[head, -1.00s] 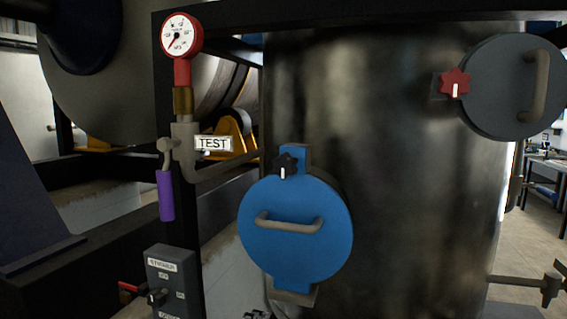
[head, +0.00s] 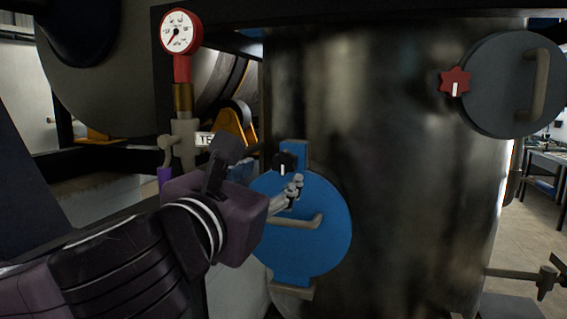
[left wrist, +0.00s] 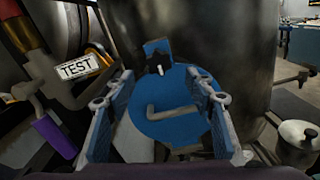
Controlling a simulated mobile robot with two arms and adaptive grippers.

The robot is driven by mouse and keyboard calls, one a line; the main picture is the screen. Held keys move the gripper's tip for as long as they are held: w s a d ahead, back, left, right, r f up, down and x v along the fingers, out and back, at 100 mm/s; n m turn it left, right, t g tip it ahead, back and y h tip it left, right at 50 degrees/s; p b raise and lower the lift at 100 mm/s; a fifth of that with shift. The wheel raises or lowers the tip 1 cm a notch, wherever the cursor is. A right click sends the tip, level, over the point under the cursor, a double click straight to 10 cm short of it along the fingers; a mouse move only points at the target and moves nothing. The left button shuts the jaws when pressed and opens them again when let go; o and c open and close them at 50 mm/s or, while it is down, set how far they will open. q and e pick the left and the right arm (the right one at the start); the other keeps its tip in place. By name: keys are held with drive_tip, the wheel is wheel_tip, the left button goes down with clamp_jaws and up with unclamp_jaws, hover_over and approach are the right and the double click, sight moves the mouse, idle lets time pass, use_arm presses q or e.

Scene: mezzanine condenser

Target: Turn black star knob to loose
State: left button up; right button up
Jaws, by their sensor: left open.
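The black star knob (head: 285,163) sits at the top of the round blue hatch cover (head: 330,225) on the dark tank. Its white mark points about straight down in the head view. In the left wrist view the knob (left wrist: 158,62) is ahead, beyond the fingertips and roughly centred between them. My left gripper (head: 295,190) is in front of the blue cover, just below and right of the knob in the head view. Its fingers (left wrist: 158,98) are spread and empty in the wrist view. My right gripper is not in view.
A grey bar handle (head: 300,221) crosses the blue cover below the knob. A red star knob (head: 454,82) is beside a grey cover (head: 512,85) at upper right. A red gauge (head: 181,33) and a TEST tag (left wrist: 76,67) are on the left.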

sight(283, 164)
use_arm(q)
drive_tip(key=p+x, duration=0.2)
drive_tip(key=x, duration=0.5)
drive_tip(key=shift+w+r+p, duration=0.1)
drive_tip(key=shift+w+p, duration=0.25)
drive_tip(key=shift+p, duration=0.05)
drive_tip(key=shift+c, duration=0.6)
drive_tip(key=c, duration=1.1)
drive_tip(key=shift+o, duration=0.2)
